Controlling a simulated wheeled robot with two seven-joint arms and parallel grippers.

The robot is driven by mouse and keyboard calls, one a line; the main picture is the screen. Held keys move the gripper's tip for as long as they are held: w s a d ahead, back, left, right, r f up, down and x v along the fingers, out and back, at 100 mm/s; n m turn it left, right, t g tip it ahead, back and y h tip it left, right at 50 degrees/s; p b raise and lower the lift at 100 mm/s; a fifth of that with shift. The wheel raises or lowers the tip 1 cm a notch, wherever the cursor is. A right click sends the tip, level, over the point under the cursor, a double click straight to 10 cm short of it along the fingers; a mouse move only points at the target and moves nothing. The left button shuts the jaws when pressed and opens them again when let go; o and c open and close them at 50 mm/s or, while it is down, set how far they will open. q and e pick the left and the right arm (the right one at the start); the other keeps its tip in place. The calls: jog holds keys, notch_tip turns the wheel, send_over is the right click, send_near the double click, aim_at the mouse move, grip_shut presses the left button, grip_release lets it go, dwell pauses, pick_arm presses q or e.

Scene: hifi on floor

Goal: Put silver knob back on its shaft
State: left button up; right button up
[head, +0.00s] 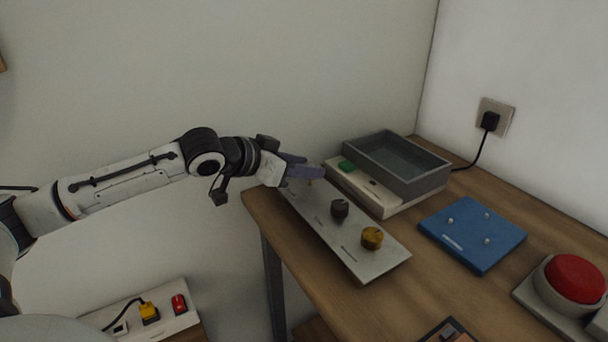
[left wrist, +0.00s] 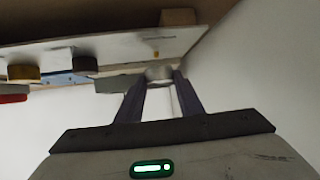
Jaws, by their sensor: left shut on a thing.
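My left gripper (head: 306,172) is over the far left end of a grey panel (head: 330,233). In the left wrist view its two fingers are shut on the silver knob (left wrist: 158,73). The knob is hidden in the head view. A small brass shaft (head: 310,182) shows bare just below the fingers; it also shows in the left wrist view (left wrist: 156,54), close to the knob but apart from it. A dark knob (head: 340,208) and a yellow knob (head: 372,238) sit on the panel. My right gripper is not in view.
A grey open bin (head: 421,178) and a pale board with a green button (head: 347,166) stand just behind the panel. A blue plate with pegs (head: 472,233) and a red button (head: 575,278) are to the right. The wooden table's (head: 296,285) left edge runs beside the panel.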

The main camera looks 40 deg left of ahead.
pick_arm(q)
jog(key=shift+f, duration=0.75)
jog(key=shift+f, duration=0.1)
jog(key=shift+f, duration=0.4)
jog(key=o, duration=1.1)
